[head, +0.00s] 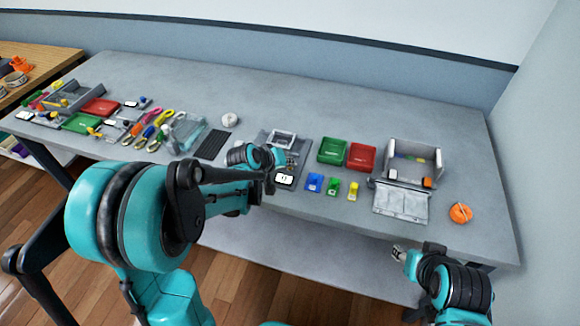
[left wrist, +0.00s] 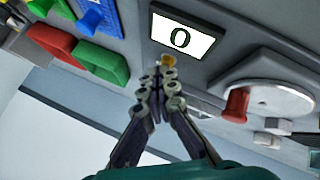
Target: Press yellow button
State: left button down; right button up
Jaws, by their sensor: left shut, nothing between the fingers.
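The small yellow button (left wrist: 168,60) sits just below a white display (left wrist: 180,37) reading "0" in the left wrist view. My left gripper (left wrist: 160,82) is shut and empty. Its fingertips are right at the button and overlap its lower edge; I cannot tell whether they touch it. In the head view my left gripper (head: 283,160) is over the grey panel behind the display (head: 285,179), and I cannot make out the button there. My right gripper (head: 398,253) is off the table's front edge at the lower right; its fingers are too small to judge.
A red lever (left wrist: 237,103) on a round pale dial lies right of the button in the wrist view. Green (head: 332,150) and red (head: 361,157) trays, a grey bin (head: 412,160) and an orange round object (head: 460,213) are farther right. The table's back is clear.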

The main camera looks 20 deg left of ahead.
pick_arm(q)
jog(key=shift+r+p, duration=0.65)
jog(key=shift+r, duration=0.2)
jog(key=shift+r, duration=0.1)
notch_tip(320, 180, up, 5)
jog(key=p, duration=0.4)
dwell(0.6)
